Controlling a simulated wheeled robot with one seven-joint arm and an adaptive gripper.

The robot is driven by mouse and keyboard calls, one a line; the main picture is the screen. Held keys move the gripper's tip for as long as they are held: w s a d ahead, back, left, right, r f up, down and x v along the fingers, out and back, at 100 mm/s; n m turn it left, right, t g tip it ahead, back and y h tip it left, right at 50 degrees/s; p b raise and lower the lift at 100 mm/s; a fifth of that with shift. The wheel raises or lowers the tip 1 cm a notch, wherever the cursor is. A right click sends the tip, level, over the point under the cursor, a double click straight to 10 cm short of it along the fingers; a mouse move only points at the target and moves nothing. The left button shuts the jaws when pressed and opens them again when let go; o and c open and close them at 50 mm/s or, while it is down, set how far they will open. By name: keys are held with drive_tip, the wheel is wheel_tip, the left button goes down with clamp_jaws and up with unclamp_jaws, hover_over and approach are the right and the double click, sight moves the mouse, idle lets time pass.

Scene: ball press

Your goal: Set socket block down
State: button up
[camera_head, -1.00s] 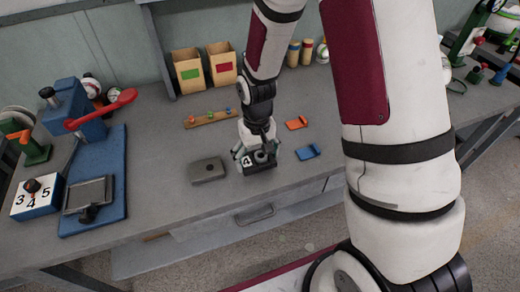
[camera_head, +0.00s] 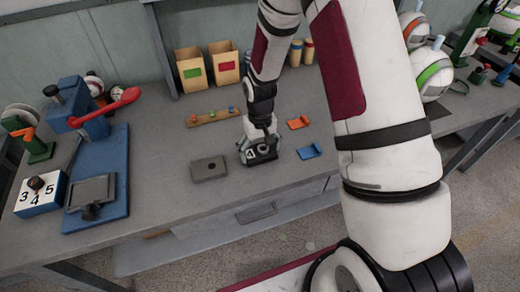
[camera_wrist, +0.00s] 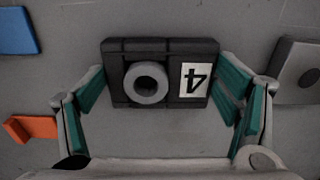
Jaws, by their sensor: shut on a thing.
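The socket block (camera_head: 263,158) is a dark block with a round grey ring socket and a white label marked 4. It is at the front-middle of the grey workbench, at or just above its top; I cannot tell whether it touches. My gripper (camera_head: 260,146) comes down on it from above. In the wrist view the block (camera_wrist: 160,73) lies between the fingers of my gripper (camera_wrist: 160,95), which are shut on its two short sides. The socket's hole is open to view and looks empty. The block's underside is hidden.
A flat grey block with a hole (camera_head: 209,168) lies left of the socket block. A blue piece (camera_head: 309,152) and an orange piece (camera_head: 299,122) lie to the right. A wooden strip with coloured knobs (camera_head: 212,117) lies behind. A blue press (camera_head: 95,165) stands left. Bare bench lies between.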

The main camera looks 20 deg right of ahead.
drive_tip(key=shift+f, duration=0.15)
drive_tip(key=o, duration=1.1)
wheel_tip(320, 180, up, 12)
wheel_tip(320, 180, up, 9)
drive_tip(key=t, duration=0.1)
hover_over(260, 151)
drive_tip(key=s, duration=0.4)
drive_tip(key=s+r+t, duration=0.1)
drive_tip(key=s+r, duration=0.3)
drive_tip(key=s, duration=0.3)
drive_tip(key=s+r+t, duration=0.1)
drive_tip(key=s+r, duration=0.3)
drive_tip(key=s, duration=0.2)
drive_tip(key=s+r+t, duration=0.1)
drive_tip(key=s+r, duration=0.4)
drive_tip(key=s, duration=0.2)
drive_tip(key=shift+s+d+t, duration=0.15)
drive_tip(key=shift+s+t, duration=0.15)
